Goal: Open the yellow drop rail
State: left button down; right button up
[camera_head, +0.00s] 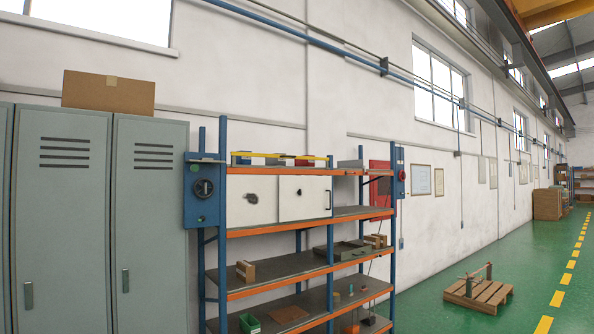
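A thin yellow rail (292,156) runs level along the front of the top shelf of a blue and orange rack (290,170). Neither of my grippers shows in this view.
White cabinet doors (304,198) sit below the top shelf. Grey lockers (62,220) stand at left.

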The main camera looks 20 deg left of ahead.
aim_at(234, 154)
jog(key=u, duration=0.2)
jog(key=i, duration=3.95)
jog(key=z, duration=0.25)
